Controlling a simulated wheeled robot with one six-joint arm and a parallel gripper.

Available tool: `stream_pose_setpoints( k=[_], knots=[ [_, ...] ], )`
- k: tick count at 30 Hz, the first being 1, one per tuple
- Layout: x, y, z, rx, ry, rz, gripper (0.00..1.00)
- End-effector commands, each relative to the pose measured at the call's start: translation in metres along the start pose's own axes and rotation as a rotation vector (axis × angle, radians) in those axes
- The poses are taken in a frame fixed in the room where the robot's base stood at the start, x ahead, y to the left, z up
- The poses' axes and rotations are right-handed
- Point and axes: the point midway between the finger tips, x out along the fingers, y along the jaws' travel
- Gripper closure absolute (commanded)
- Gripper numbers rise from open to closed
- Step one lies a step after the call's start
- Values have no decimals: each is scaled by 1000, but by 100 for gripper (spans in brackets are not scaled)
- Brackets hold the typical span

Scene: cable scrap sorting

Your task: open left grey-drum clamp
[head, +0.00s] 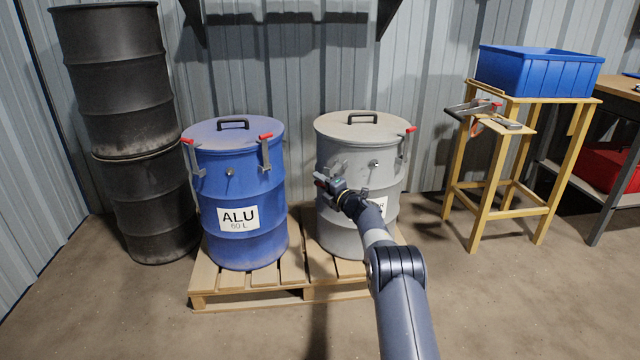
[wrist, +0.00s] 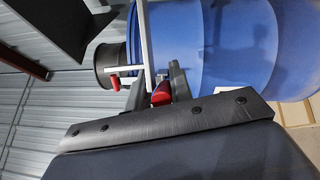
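The grey drum (head: 345,222) stands upright on the right of the pallet with its lid (head: 340,128) on. The red handle (head: 320,177) of its left clamp shows at the drum's left side, well below the rim. My gripper (head: 326,182) is at this handle. In the wrist view the red handle (wrist: 161,94) lies between my two fingers (wrist: 158,85), which sit close on both sides and look shut on it. The rest of this clamp is mostly hidden in the head view. The right clamp (head: 406,140) has its red handle up near the rim.
The blue ALU drum (head: 238,195) with two red-handled clamps stands close to the left on the pallet (head: 250,300). Black drums (head: 125,110) are stacked further left. A yellow stand (head: 480,195) with a blue bin (head: 540,75) is at right. Floor in front is clear.

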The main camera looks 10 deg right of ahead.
Motion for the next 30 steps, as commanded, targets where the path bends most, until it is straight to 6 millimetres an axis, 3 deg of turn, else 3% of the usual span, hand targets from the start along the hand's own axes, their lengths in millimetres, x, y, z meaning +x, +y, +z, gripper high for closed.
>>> stream_pose_setpoints(
  k=[5, 17, 30],
  knots=[
    [0, 0, 0, 0, 2, 1, 64],
    [-4, 0, -1, 2, 5, 0, 64],
    [-48, 2, 0, 2, 3, -2, 64]
  ],
)
